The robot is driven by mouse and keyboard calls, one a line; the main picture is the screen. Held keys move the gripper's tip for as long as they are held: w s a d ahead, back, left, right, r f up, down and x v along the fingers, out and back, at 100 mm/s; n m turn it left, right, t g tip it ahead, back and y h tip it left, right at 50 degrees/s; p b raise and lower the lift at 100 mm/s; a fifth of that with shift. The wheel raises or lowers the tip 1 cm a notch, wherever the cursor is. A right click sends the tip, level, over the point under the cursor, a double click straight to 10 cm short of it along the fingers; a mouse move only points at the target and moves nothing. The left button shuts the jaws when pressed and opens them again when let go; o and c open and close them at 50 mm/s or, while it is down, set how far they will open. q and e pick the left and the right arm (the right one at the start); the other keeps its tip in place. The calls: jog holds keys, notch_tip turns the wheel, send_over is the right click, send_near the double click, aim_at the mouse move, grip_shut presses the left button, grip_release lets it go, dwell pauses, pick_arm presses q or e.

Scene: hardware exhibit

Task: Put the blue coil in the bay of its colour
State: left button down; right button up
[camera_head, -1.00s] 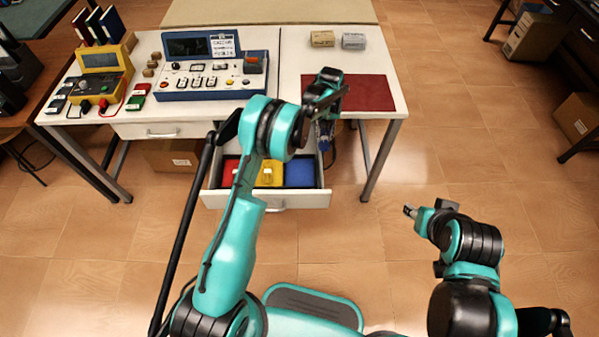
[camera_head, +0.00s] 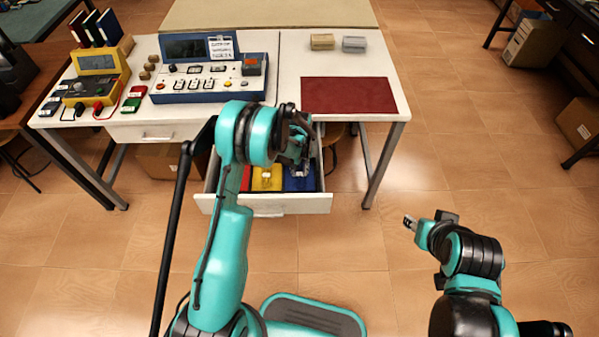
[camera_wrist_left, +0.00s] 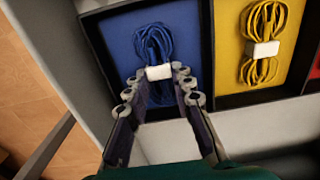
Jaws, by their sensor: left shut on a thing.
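The blue coil (camera_wrist_left: 153,42), tied with a white band, is gripped by my left gripper (camera_wrist_left: 158,80) at the band in the left wrist view. It is over the blue bay (camera_wrist_left: 196,50) of the open drawer; whether it touches the floor is hard to tell. In the head view the left gripper (camera_head: 298,163) is low at the drawer's right end, above the blue bay (camera_head: 291,185), and partly hides the coil. My right gripper (camera_head: 410,222) is off to the right, away from the desk, and its finger state is unclear.
A yellow coil (camera_wrist_left: 262,45) lies in the yellow bay (camera_wrist_left: 228,62), beside the blue one. The red bay (camera_head: 246,180) is left of them, partly behind my arm. The drawer front (camera_head: 270,205) is pulled out below the white desk with its red mat (camera_head: 348,95).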

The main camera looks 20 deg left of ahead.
pick_arm(q)
jog(key=shift+f, duration=0.2)
jog(key=c, duration=1.7)
grip_release()
jog(key=shift+f, duration=0.1)
jog(key=o, duration=0.4)
